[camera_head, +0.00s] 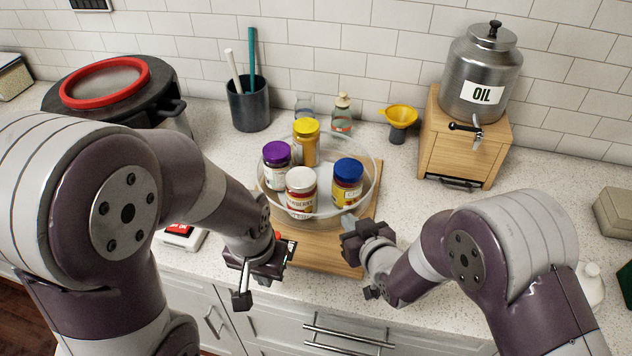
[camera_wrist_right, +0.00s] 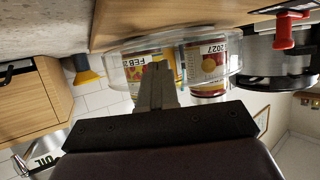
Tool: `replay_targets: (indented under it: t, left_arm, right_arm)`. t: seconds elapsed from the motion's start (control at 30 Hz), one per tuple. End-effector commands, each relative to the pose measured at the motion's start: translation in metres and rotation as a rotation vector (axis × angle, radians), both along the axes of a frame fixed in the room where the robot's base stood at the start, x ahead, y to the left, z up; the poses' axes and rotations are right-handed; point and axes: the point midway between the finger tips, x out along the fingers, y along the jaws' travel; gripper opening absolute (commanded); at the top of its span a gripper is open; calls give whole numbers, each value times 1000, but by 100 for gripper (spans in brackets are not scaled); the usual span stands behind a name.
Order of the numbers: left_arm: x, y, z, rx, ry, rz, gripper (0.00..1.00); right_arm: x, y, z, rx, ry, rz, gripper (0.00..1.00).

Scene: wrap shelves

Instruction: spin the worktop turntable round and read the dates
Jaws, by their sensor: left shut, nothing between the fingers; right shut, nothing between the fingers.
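The clear round turntable (camera_head: 373,190) stands on a wooden board and holds several jars. They are a yellow-lidded jar (camera_head: 305,150) at the back, a purple-lidded jar (camera_head: 277,172) at left, a white-lidded jar (camera_head: 300,195) in front and a blue-lidded jar (camera_head: 347,187) at right. My right gripper (camera_head: 348,222) is shut and empty at the turntable's front-right rim; I cannot tell if it touches. In the right wrist view, behind its fingers (camera_wrist_right: 157,85), one label (camera_wrist_right: 208,50) reads 2027 and another (camera_wrist_right: 142,62), upside down, begins FEB 2. My left gripper (camera_head: 258,272) is shut and empty, front-left of the turntable.
A wooden board (camera_head: 335,258) lies under the turntable. Behind are a dark utensil pot (camera_head: 250,106), small bottles (camera_head: 342,115) and a yellow funnel (camera_head: 400,117). An oil canister (camera_head: 480,75) on a wooden box (camera_head: 455,150) stands right; a red-rimmed black pot (camera_head: 150,98) stands left.

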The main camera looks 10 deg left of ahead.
Motion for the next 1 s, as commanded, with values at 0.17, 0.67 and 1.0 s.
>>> replay_targets:
  t: [0.17,0.67,1.0]
  left_arm:
    - [0,0,0,0,0,0,0]
    - [0,0,-2,0,0,0,0]
    - [0,0,-2,0,0,0,0]
  right_arm:
    - [1,0,1,1,-3,-1,0]
    - [-14,16,1,2,-2,0,0]
    - [-15,17,0,1,-1,-1,0]
